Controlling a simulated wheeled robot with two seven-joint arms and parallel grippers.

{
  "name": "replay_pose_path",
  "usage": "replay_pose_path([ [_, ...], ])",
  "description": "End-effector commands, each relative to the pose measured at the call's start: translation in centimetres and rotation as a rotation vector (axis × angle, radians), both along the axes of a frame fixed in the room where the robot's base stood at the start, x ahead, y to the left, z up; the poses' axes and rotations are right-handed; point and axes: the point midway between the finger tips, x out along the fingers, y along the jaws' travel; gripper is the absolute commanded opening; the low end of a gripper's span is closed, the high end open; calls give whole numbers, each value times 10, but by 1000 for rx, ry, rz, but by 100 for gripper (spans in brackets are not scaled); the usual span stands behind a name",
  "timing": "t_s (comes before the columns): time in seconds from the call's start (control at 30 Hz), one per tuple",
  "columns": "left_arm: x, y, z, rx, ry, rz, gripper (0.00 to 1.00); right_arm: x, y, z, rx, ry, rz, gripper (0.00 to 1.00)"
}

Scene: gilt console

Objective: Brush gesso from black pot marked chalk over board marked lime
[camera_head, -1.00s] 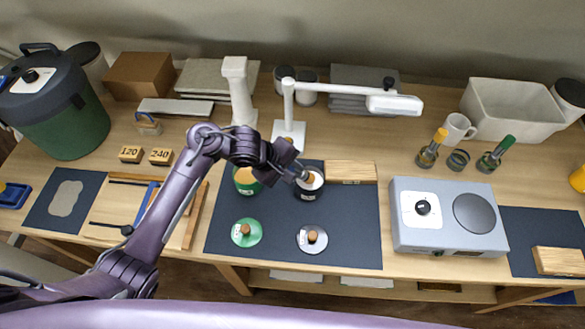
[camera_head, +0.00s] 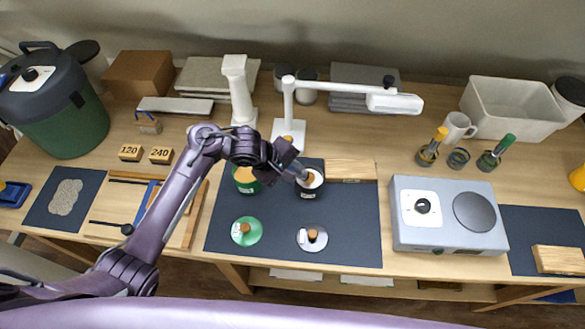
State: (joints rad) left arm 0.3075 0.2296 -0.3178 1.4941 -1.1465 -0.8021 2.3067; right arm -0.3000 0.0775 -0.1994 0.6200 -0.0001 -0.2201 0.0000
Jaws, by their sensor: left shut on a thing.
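A black pot (camera_head: 311,188) with a pale label stands open on the dark mat (camera_head: 345,222), with white contents showing. A green pot (camera_head: 245,184) stands to its left. Their labels are too small to read. My left gripper (camera_head: 298,173) is shut at the black pot's upper left rim. What it holds is mostly hidden by the gripper; a small orange-brown tip (camera_head: 288,139) shows behind it, and I cannot tell whether it belongs to a brush. A wooden board (camera_head: 350,169) lies right of the pot and another board (camera_head: 558,260) lies far right; I cannot read a mark on either.
A green lid (camera_head: 246,231) and a grey lid (camera_head: 312,238) lie in front of the pots. A white lamp (camera_head: 290,110) stands behind them, its arm reaching right. A grey hotplate (camera_head: 447,217) stands right of the mat. Brush jars (camera_head: 428,155) stand behind it.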

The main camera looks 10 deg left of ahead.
Motion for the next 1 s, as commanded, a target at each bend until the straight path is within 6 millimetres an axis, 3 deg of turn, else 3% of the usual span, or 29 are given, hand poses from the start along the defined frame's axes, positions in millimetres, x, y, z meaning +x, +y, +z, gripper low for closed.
replay_pose_path([
  [1.0,-1,0,-1,0,1,-1,0,0,-3,6,-3,0,2,36],
])
